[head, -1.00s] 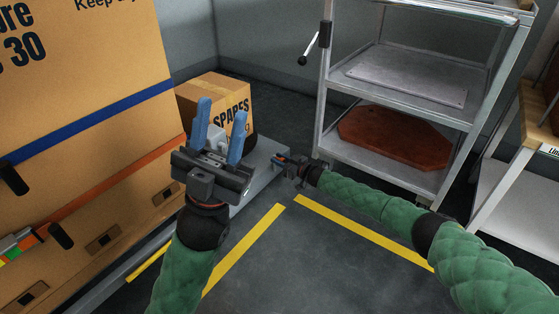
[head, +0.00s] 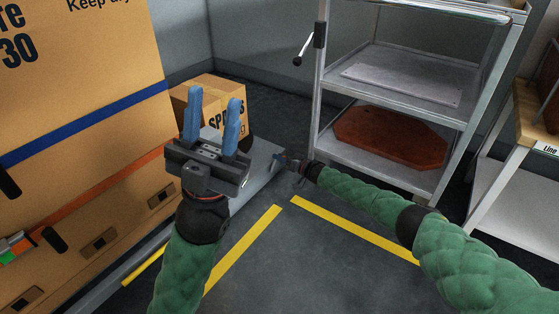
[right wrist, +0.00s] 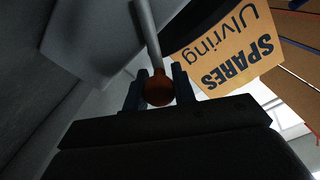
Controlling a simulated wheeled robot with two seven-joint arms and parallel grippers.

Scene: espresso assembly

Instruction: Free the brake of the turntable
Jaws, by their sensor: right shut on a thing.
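The brake lever shows in the right wrist view as a pale rod (right wrist: 148,35) with a brown-orange ball knob (right wrist: 159,93) at its end. My right gripper (right wrist: 158,90) has its two dark fingers on either side of the knob, shut on it. In the head view my right gripper (head: 283,160) is low at the end of a grey platform (head: 258,165), and the lever is too small to make out there. My left gripper (head: 212,122) has blue fingers standing up and well apart. It is open and empty, in front of the platform and partly hiding it.
A cardboard SPARES box (head: 222,97) stands behind my left gripper. A large strapped carton (head: 85,110) fills the left side. A metal shelf trolley (head: 395,95) stands behind my right arm. Yellow lines (head: 355,230) mark the floor, which is clear in front.

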